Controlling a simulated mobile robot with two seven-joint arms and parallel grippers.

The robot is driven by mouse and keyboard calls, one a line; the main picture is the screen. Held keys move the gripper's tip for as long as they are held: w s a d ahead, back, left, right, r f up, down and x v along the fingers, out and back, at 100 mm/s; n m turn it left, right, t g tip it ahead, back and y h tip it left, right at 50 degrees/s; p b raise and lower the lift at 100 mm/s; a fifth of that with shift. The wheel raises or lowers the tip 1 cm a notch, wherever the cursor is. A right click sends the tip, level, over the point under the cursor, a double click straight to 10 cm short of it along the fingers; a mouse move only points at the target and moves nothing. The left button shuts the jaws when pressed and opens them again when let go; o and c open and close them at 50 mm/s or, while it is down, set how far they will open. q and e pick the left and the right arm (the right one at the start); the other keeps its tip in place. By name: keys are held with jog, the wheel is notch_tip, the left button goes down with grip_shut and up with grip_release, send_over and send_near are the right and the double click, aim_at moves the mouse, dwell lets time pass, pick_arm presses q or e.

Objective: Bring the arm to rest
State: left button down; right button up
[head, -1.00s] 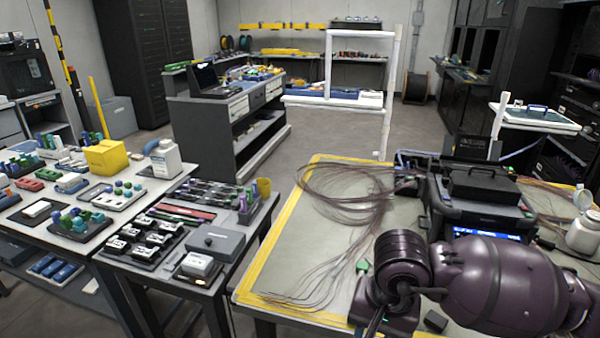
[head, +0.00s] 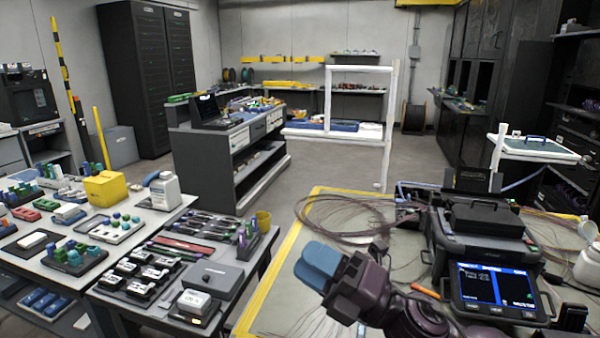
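My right arm comes in from the lower right over the yellow-edged work table (head: 285,285). Its gripper (head: 318,267) has blue fingertips that lie together, pointing up and left above the table. I see no object between them. The fusion splicer (head: 480,222) stands on the right of the table, and its lit blue screen (head: 495,286) is in plain view. Thin dark fibers (head: 345,212) lie in loose coils behind the gripper. My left gripper is out of view.
An orange tool (head: 425,291) lies between my arm and the splicer. A white bottle (head: 588,262) stands at the far right. To the left, a bench holds black trays (head: 135,278), a grey box (head: 213,276) and a yellow box (head: 105,188). A floor gap separates the tables.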

jog(key=w+d+f+m+t+h, duration=0.1)
jog(key=d+f+m+t+h, duration=0.3)
jog(key=d+f+m+h, duration=0.7)
jog(key=w+d+f+m+t+h, duration=0.1)
jog(key=d+f+m+t+h, duration=0.35)
jog(key=f+m, duration=0.75)
jog(key=s+d+f+m+g+h, duration=0.1)
jog(key=s+d+f+m+g, duration=0.1)
jog(key=s+f, duration=0.3)
jog(key=s+d+f+m+g+h, duration=0.2)
jog(key=s+d+f+m, duration=0.2)
jog(key=s, duration=0.5)
jog(key=s+d+f+m+g+h, duration=0.2)
jog(key=s+d+f+m, duration=0.2)
jog(key=s+f, duration=0.2)
jog(key=shift+s+m+p, duration=0.3)
jog(key=shift+s+p, duration=0.1)
jog(key=shift+s, duration=0.5)
jog(key=shift+h, duration=0.25)
